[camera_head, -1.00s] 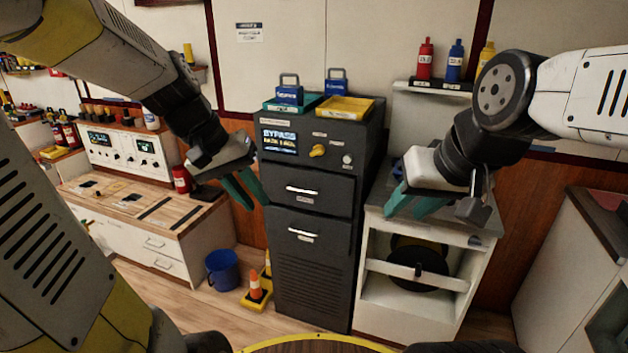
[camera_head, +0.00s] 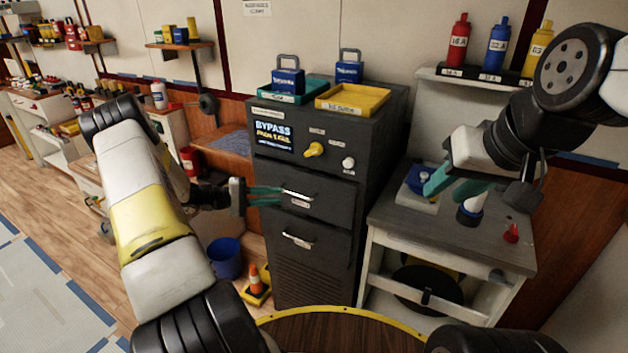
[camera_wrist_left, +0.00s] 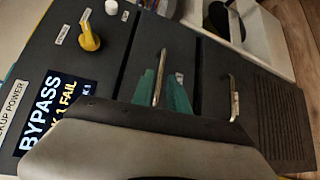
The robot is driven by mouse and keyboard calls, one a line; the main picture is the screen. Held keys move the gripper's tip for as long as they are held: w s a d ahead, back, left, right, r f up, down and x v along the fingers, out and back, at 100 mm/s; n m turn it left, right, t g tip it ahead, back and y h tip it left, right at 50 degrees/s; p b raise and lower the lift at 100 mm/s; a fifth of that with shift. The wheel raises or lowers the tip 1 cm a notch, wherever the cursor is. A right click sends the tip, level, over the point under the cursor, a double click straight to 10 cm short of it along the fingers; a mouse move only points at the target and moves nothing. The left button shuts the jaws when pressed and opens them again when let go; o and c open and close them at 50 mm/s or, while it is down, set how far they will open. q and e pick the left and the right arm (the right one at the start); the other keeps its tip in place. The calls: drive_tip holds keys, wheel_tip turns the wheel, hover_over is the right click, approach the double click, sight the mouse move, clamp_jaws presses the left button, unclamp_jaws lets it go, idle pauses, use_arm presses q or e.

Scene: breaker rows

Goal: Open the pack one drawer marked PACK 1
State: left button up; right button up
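The dark cabinet (camera_head: 330,150) has two drawers. The upper drawer (camera_head: 330,185) has a bright bar handle (camera_head: 297,194) with a small label below, too small to read. The lower drawer (camera_head: 325,245) has a similar handle (camera_head: 298,240). Both drawers look closed. My left gripper (camera_head: 278,196) is at the upper handle. In the left wrist view its teal fingers (camera_wrist_left: 162,88) lie on either side of the upper handle (camera_wrist_left: 160,72), with a gap between them; firm contact does not show. My right gripper (camera_head: 452,184) is open and empty above the side table.
The cabinet screen (camera_head: 273,136) reads BYPASS, beside a yellow knob (camera_head: 314,149). Teal (camera_head: 293,92) and yellow (camera_head: 352,100) trays stand on top. A grey side table (camera_head: 450,235) stands right. A blue bucket (camera_head: 225,258) and orange cone (camera_head: 254,278) are on the floor.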

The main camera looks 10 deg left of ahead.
sight(296, 194)
use_arm(q)
drive_tip(key=x, duration=0.8)
drive_tip(key=shift+w+a+f, duration=0.15)
clamp_jaws()
drive_tip(key=shift+f, duration=0.15)
idle(1.1)
